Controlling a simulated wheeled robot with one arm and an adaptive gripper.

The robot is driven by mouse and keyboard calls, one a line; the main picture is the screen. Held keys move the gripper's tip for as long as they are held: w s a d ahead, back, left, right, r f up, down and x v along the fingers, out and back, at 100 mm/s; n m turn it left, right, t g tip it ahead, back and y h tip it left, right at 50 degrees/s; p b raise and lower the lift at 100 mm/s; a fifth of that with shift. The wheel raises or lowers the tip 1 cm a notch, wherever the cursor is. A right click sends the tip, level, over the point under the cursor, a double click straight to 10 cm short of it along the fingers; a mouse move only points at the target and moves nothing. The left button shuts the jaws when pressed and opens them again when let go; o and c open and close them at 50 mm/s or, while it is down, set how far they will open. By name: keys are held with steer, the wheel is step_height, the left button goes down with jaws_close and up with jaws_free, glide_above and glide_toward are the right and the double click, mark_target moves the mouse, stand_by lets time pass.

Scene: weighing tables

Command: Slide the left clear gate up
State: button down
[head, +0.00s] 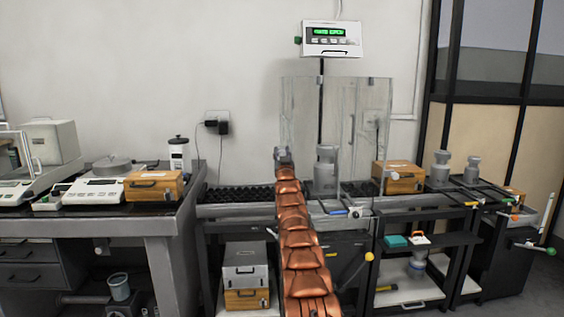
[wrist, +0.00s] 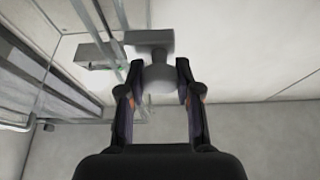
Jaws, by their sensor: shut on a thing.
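The left clear gate (head: 299,112) is a tall see-through panel standing upright at the back of the middle table. A second clear panel (head: 372,125) stands to its right. My gripper (head: 282,155) is at the lower left edge of the left gate, at the end of my copper-coloured arm. In the wrist view, my gripper (wrist: 168,88) has its two dark fingers on either side of a round grey knob (wrist: 158,78), shut on it. The knob joins a grey block (wrist: 150,40) beside the clear panel edges. In the head view my gripper hides the knob.
A grey metal weight (head: 325,172) stands close to the right of my gripper. A wooden box (head: 399,177) and two smaller weights stand further right. A display (head: 332,39) hangs on the wall above the gates. A left table (head: 158,225) holds scales and another wooden box.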

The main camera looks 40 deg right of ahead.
step_height(320, 180, up, 14)
steer(key=p, duration=1.1)
steer(key=shift+r, duration=0.25)
steer(key=c, duration=1.1)
jaws_free()
steer(key=shift+f, duration=0.15)
steer(key=shift+s, duration=0.15)
steer(key=shift+s+a+f, duration=0.1)
steer(key=shift+s+a, duration=1.2)
steer(key=shift+s, duration=0.4)
steer(key=shift+s+a+f, duration=0.1)
steer(key=shift+s+a, duration=1.2)
steer(key=shift+s, duration=0.4)
steer(key=shift+s+a, duration=1.3)
steer(key=shift+s, duration=0.4)
